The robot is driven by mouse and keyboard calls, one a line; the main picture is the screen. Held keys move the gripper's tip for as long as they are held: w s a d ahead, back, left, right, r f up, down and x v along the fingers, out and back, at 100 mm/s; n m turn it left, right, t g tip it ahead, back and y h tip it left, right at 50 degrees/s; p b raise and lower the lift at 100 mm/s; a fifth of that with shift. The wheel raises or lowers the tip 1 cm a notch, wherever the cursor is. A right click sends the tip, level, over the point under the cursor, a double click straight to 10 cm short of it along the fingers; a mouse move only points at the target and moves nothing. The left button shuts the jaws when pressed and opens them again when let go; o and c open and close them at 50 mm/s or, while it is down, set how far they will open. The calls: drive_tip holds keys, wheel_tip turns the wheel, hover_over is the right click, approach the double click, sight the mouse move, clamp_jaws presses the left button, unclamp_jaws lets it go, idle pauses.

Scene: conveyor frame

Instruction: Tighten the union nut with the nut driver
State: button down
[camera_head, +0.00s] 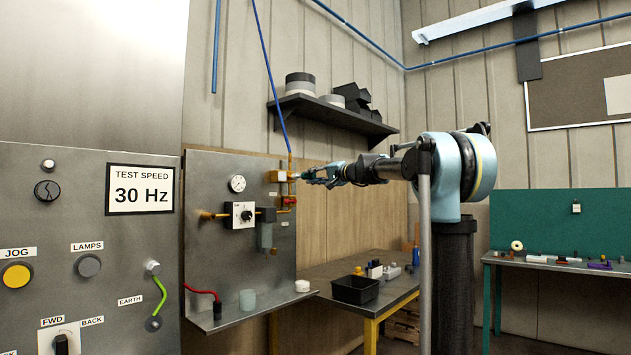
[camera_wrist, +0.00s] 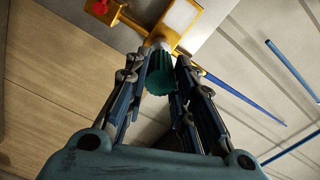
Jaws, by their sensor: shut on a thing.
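In the wrist view, my gripper (camera_wrist: 162,62) is shut on a ribbed green cylinder, which looks like the handle of the nut driver (camera_wrist: 160,78). Its pale far end is at the yellow-brass fitting (camera_wrist: 192,44) on the panel. Whether it is seated on the union nut cannot be told; the nut is hidden behind the driver. In the head view, my gripper (camera_head: 306,176) reaches left to the brass fitting (camera_head: 279,176) at the panel's upper right, and the driver is too small to make out clearly.
The steel panel (camera_head: 215,180) carries a round gauge (camera_head: 237,183) and a regulator. A blue hose (camera_head: 270,75) rises from the fitting. A dark shelf (camera_head: 335,117) hangs above my arm. A bench with a black bin (camera_head: 355,290) stands below.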

drive_tip(key=shift+w+a, duration=0.25)
drive_tip(key=shift+a, duration=0.1)
idle(0.3)
drive_tip(key=m, duration=0.6)
drive_tip(key=shift+m, duration=0.4)
drive_tip(key=m, duration=0.6)
drive_tip(key=shift+w+d+f, duration=0.1)
drive_tip(key=m, duration=0.9)
drive_tip(key=shift+f+m, duration=0.1)
drive_tip(key=shift+m, duration=2.2)
